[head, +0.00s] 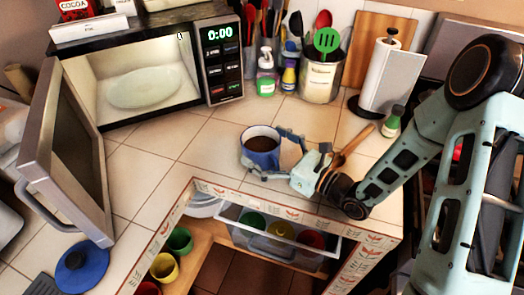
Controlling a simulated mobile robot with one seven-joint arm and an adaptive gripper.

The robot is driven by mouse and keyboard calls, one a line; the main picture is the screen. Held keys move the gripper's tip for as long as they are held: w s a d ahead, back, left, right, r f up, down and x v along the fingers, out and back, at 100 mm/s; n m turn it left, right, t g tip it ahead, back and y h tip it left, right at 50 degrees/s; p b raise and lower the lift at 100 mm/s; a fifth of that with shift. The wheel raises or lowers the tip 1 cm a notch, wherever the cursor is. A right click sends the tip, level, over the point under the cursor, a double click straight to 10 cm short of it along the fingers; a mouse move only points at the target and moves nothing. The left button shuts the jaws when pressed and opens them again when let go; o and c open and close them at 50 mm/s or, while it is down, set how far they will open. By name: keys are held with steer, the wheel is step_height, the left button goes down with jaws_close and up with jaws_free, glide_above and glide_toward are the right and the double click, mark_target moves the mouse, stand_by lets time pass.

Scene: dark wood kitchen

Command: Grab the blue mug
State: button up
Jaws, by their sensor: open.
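The blue mug (259,157) stands upright on the tiled counter near its front edge, with something dark brown inside. My gripper (273,153) reaches in from the right, low over the counter. Its jaws are open, with one finger at the mug's back right and the other at its front right. The mug's right side lies toward the gap between the fingers. I cannot tell whether either finger touches it. The mug's handle cannot be made out.
An open microwave (125,75) stands at the back left, its door (65,150) swung out. A utensil crock (320,80), soap bottle (265,75) and paper towel roll (388,80) stand behind. Wooden utensils (350,145) lie near my gripper. An open drawer (275,240) with coloured cups is below.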

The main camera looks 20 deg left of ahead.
mark_target(268, 162)
steer(key=shift+a, duration=0.2)
steer(key=c, duration=1.5)
steer(key=shift+r, duration=0.15)
steer(key=shift+c, duration=0.2)
steer(key=shift+r, duration=0.65)
steer(key=s+d+r+p, duration=0.4)
steer(key=s+r, duration=0.1)
steer(key=r, duration=0.4)
steer(key=shift+s+d, duration=0.3)
steer(key=shift+s, duration=0.05)
steer(key=p, duration=0.3)
steer(key=shift+s+d+r, duration=0.15)
steer(key=shift+d+r, duration=0.05)
